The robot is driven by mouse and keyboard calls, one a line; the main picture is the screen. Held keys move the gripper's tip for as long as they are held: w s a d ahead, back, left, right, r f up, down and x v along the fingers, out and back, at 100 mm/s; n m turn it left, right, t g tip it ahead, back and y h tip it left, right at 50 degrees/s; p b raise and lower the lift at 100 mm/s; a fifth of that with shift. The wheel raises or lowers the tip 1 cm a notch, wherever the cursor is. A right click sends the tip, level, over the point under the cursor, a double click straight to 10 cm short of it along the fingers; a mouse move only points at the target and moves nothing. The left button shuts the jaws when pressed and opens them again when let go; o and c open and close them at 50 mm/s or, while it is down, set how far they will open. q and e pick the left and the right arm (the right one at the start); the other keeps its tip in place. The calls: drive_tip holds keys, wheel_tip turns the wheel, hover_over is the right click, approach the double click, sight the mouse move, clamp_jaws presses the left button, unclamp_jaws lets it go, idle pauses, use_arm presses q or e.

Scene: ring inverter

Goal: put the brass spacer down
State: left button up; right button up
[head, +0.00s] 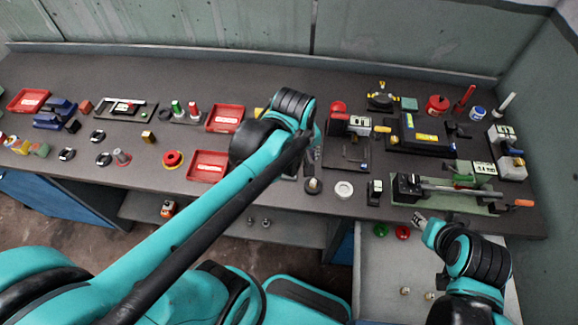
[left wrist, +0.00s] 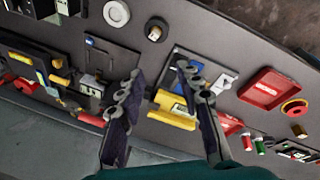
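A small brass-coloured block (head: 148,137), which looks like the brass spacer, stands on the dark bench at left, beside a red round button. It also shows at the right of the left wrist view (left wrist: 299,131), apart from the fingers. My left gripper (left wrist: 163,92) is open, its fingers wide apart with nothing held between them. It hangs over the middle of the bench, above a yellow-ended part (left wrist: 173,110); in the head view my arm mostly hides it. My right gripper (head: 421,220) is at the bench's front right edge; its fingers are too small to read.
Red trays (head: 207,166) lie left of centre. A white ring (head: 344,190) and a dark round part with a brass-coloured top (head: 313,186) stand at the front edge. A green fixture (head: 450,193) fills the front right. Bare bench lies left of the red button (head: 172,159).

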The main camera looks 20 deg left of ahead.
use_arm(q)
drive_tip(key=s+a+r+m+t, duration=0.1)
drive_tip(key=s+m+t, duration=0.3)
drive_tip(key=m, duration=0.5)
drive_tip(key=shift+s+a+r+m, duration=0.15)
drive_tip(key=shift+s+a+m, duration=0.25)
drive_tip(key=shift+s+a, duration=0.35)
drive_tip(key=shift+d, duration=0.1)
use_arm(e)
drive_tip(key=shift+f, duration=0.1)
wheel_tip(320, 180, down, 6)
drive_tip(key=b, duration=0.6)
drive_tip(key=shift+c, duration=0.7)
use_arm(q)
wheel_tip(320, 180, down, 6)
